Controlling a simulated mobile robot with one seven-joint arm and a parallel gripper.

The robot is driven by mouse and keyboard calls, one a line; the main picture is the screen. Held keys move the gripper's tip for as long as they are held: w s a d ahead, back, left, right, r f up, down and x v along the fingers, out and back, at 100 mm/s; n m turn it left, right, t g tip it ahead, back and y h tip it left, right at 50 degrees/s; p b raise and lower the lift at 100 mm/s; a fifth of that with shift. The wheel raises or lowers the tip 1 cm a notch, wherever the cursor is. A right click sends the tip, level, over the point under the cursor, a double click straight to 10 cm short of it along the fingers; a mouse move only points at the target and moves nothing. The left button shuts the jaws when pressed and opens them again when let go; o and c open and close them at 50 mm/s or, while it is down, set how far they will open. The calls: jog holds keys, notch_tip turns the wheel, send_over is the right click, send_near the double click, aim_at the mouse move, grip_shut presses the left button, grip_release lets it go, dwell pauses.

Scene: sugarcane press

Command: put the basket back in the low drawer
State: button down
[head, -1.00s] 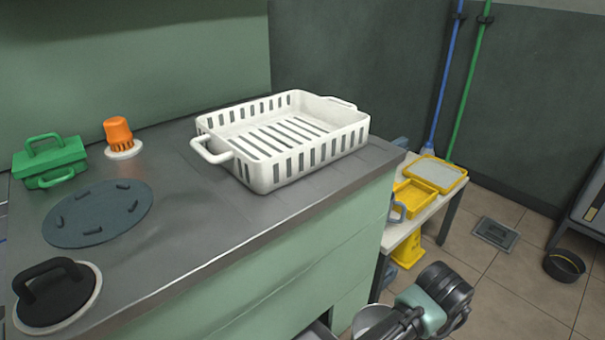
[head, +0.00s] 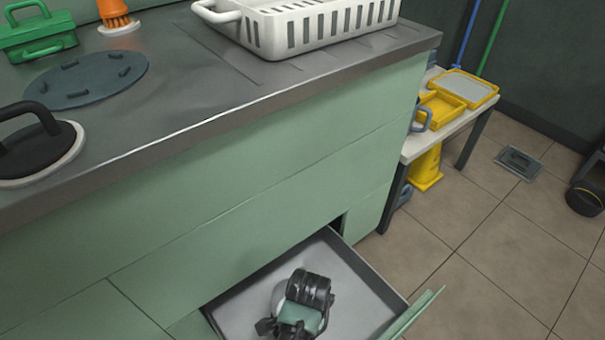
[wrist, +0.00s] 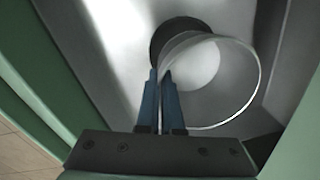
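The low drawer (head: 360,270) is pulled open at the bottom of the green cabinet, with a bare grey floor. My gripper (wrist: 160,75) is over or inside it. In the wrist view its two blue fingers are close together, shut on the thin wall of a round, pale, open-topped basket (wrist: 225,85). A dark round patch shows beside the basket against the grey drawer floor. In the head view my wrist hides most of the round basket (head: 280,292). I cannot tell whether it touches the floor. A large white slotted basket (head: 300,35) stands on the counter.
The grey counter (head: 190,100) overhangs the drawer and carries a black-handled lid (head: 40,150), green tool (head: 40,35) and orange brush (head: 113,12). A low side table (head: 450,130) with yellow trays stands right. Floor right of the drawer is clear.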

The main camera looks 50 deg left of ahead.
jog(key=shift+f+b, duration=1.55)
jog(key=shift+f, duration=1.4)
jog(key=shift+f, duration=0.15)
jog(key=c, duration=1.1)
grip_release()
jog(key=r+p, duration=0.2)
jog(key=r, duration=0.2)
jog(key=r+p, duration=0.3)
jog(key=r, duration=0.1)
jog(key=r+p, duration=0.3)
jog(key=r, duration=0.1)
jog(key=shift+s+d+r, duration=0.1)
jog(key=shift+d+r, duration=0.05)
jog(key=shift+d, duration=0.25)
